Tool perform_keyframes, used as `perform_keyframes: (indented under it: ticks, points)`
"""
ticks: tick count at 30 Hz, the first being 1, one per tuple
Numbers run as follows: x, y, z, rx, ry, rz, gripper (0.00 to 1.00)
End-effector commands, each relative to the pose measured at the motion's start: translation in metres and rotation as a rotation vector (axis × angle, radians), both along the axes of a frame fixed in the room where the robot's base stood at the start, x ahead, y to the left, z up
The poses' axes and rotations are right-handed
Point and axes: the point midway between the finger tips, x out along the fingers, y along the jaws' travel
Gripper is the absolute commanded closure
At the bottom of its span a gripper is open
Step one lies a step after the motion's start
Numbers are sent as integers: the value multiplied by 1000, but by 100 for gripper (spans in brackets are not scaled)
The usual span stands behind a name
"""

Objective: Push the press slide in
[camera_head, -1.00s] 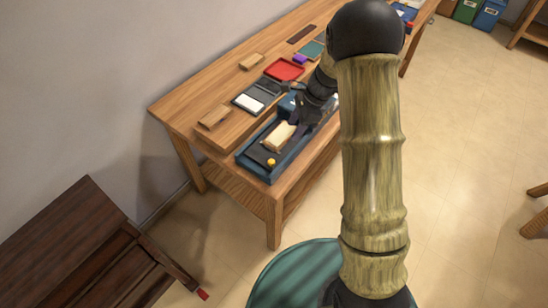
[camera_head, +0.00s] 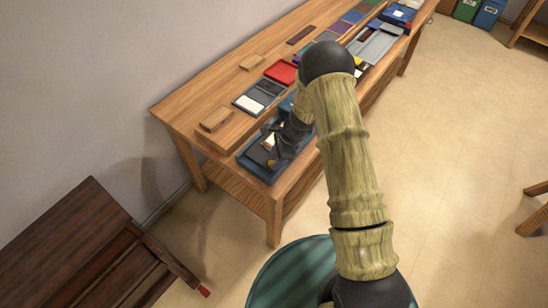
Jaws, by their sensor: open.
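The press is a blue tray-like fixture (camera_head: 250,169) at the near left end of the long wooden table. A pale block (camera_head: 268,141), which looks like its slide, shows only in part inside it. My gripper (camera_head: 274,157) is over the tray, at the block's near right side, and is open. My gripper and wrist hide much of the block and the tray's right part. I cannot tell whether the fingers touch the block.
The wooden table (camera_head: 178,108) carries a wooden block (camera_head: 215,119), a black case with a white pad (camera_head: 247,103), a red tray (camera_head: 281,72) and several coloured pieces. A dark wooden bench (camera_head: 60,240) stands at lower left. The floor at right (camera_head: 460,130) is clear.

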Motion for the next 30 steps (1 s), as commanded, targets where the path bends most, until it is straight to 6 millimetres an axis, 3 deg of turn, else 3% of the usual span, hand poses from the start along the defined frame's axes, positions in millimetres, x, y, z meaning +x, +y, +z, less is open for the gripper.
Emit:
perform_keyframes:
  ticks: [5,13,20,30]
  points:
    - [-1,5,-12,0,1,-1,55]
    - [-1,5,-13,0,0,-1,55]
    - [-1,5,-12,0,0,-1,100]
    - [2,6,-12,0,-2,4,100]
